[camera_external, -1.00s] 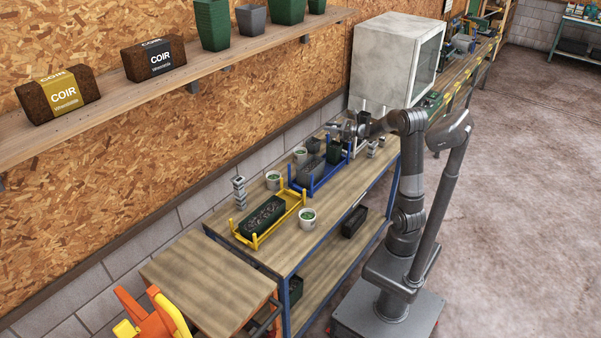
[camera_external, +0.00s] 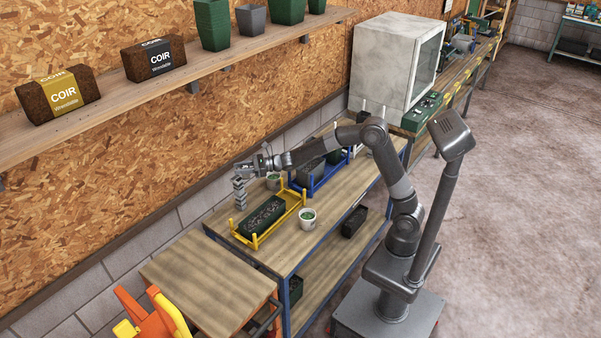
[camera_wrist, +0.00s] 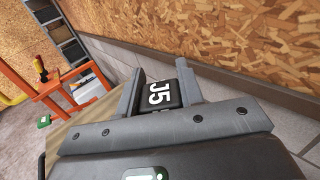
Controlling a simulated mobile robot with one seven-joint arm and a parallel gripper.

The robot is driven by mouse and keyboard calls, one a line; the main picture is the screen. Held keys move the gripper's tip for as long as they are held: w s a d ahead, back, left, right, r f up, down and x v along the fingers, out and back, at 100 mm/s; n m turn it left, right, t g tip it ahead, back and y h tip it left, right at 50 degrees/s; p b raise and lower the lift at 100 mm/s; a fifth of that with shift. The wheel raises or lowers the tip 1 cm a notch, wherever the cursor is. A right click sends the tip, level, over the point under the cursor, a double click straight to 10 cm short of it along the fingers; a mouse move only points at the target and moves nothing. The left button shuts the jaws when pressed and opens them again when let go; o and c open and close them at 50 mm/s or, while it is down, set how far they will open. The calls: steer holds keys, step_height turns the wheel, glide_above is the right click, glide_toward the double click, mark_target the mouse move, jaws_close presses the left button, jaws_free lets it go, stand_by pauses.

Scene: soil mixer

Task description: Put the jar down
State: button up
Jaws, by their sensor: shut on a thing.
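The jar is too small and covered there to make out clearly. I cannot tell whether it touches the stack.
A chipboard wall stands close behind. A lower wooden table (camera_external: 205,285) is at front left.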

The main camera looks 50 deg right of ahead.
steer(key=s+a+n+g+y, duration=0.1)
steer(key=s+a, duration=0.3)
steer(key=a, duration=0.5)
steer(key=s+a+n+g+y, duration=0.1)
steer(key=s+a+g, duration=0.15)
steer(key=a, duration=0.65)
steer(key=n+g, duration=0.1)
glide_above(225, 274)
steer(key=shift+y, duration=0.4)
step_height(225, 274, down, 18)
steer(key=shift+f, duration=0.1)
steer(key=shift+n, duration=0.3)
steer(key=shift+f, duration=2.1)
steer(key=o, duration=1)
steer(key=shift+f, duration=0.15)
steer(key=shift+c, duration=0.2)
steer(key=shift+o, duration=0.2)
